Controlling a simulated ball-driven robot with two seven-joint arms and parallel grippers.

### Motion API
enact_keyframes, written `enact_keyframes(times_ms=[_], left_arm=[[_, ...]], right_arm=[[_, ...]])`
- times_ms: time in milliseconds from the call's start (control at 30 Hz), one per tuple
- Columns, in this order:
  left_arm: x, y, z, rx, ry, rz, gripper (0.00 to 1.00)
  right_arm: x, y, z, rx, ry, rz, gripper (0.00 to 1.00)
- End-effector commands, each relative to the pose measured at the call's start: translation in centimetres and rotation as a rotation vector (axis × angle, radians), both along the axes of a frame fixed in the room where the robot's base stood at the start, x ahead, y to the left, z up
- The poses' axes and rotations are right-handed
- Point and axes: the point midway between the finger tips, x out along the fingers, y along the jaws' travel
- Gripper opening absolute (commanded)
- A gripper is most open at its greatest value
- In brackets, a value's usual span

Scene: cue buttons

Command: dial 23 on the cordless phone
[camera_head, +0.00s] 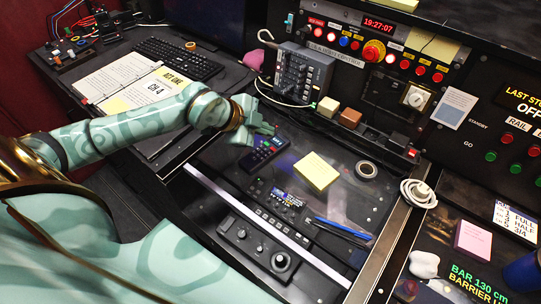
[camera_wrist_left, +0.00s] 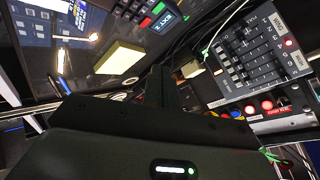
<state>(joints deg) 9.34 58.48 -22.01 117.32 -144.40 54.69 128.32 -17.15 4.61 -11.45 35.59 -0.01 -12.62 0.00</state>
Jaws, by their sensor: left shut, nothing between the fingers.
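The cordless phone, a dark handset with small coloured keys (camera_head: 262,155), lies on the dark desk in the middle of the head view. My left gripper (camera_head: 268,129) is shut and empty, close to the far end of the phone. I cannot tell whether it touches the phone. In the left wrist view its dark fingers (camera_wrist_left: 161,84) point toward the phone's side. My right gripper is not in view.
A yellow note pad (camera_head: 316,171) lies right of the phone, with a tape roll (camera_head: 366,170) beyond. A grey slider box (camera_head: 302,73) with cables stands behind. A panel with knobs (camera_head: 262,240) is in front, and blue pens (camera_head: 343,229) lie to its right.

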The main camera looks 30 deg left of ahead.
Motion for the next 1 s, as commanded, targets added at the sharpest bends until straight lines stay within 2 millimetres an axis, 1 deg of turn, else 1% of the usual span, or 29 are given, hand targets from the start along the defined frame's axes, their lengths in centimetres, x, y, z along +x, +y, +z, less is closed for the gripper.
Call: enact_keyframes(times_ms=[33, 167, 333, 500, 1000], left_arm=[[0.0, 0.0, -1.5, 0.002, 0.003, -0.001, 0.0], [0.0, 0.0, -3.5, 0.002, 0.004, -0.002, 0.0], [0.0, 0.0, -4.9, -0.001, 0.001, 0.0, 0.0], [0.0, 0.0, -5.4, 0.0, -0.002, -0.001, 0.0], [0.0, 0.0, -5.4, 0.001, 0.0, -0.001, 0.0]], right_arm=[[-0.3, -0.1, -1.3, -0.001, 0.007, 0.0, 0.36], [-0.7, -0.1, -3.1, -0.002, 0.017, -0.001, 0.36], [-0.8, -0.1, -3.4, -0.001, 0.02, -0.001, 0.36], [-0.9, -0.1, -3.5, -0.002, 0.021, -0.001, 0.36], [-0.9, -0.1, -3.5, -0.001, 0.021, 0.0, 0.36]])
